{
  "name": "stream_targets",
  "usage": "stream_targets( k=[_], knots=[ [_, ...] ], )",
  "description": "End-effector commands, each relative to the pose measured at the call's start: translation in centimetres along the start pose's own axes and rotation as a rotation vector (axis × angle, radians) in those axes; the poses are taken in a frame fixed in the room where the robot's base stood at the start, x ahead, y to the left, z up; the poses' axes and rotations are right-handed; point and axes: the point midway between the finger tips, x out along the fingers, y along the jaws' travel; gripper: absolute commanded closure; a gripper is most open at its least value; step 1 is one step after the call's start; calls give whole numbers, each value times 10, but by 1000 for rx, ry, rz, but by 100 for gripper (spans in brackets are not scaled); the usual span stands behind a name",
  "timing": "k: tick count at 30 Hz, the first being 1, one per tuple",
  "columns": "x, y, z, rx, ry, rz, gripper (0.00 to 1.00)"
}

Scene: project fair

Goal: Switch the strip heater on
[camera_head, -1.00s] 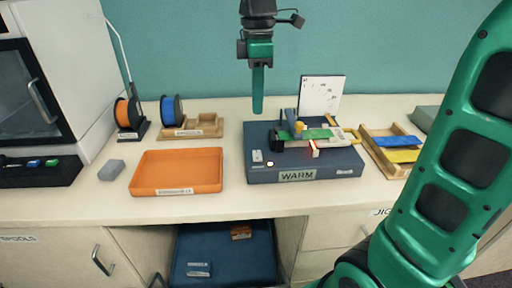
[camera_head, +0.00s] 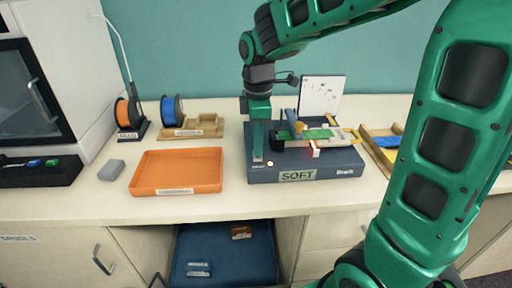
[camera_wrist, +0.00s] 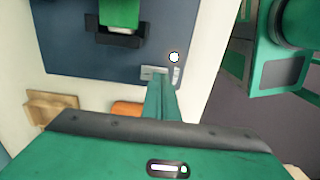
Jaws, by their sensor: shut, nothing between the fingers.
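The strip heater (camera_head: 340,170) is a dark blue box on the bench, with a sign (camera_head: 297,175) on its front that reads SOFT. A white light (camera_head: 270,163) shows at its front left, and also in the wrist view (camera_wrist: 174,57). My gripper (camera_head: 258,160) is shut and empty, pointing down at the heater's front-left corner. Its tip covers the spot of the small pale switch there. In the wrist view the tip (camera_wrist: 158,82) meets the edge of a pale switch plate (camera_wrist: 153,72); I cannot tell whether it presses it.
A green strip (camera_head: 318,134) lies in a fixture on the heater, with a small red patch near it. An orange tray (camera_head: 178,154) stands left, a grey block (camera_head: 111,169) beyond it. A wooden tray (camera_head: 371,143) stands right. Bare bench lies in front.

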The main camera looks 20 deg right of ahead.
Motion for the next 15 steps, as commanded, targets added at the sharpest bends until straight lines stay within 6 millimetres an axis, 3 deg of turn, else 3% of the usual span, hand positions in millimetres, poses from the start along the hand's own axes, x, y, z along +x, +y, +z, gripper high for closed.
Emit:
stream_targets(
  k=[4,15],
  knots=[
    [9,0,0,0,0,-1,100],
    [11,0,0,0,0,0,100]
  ],
)
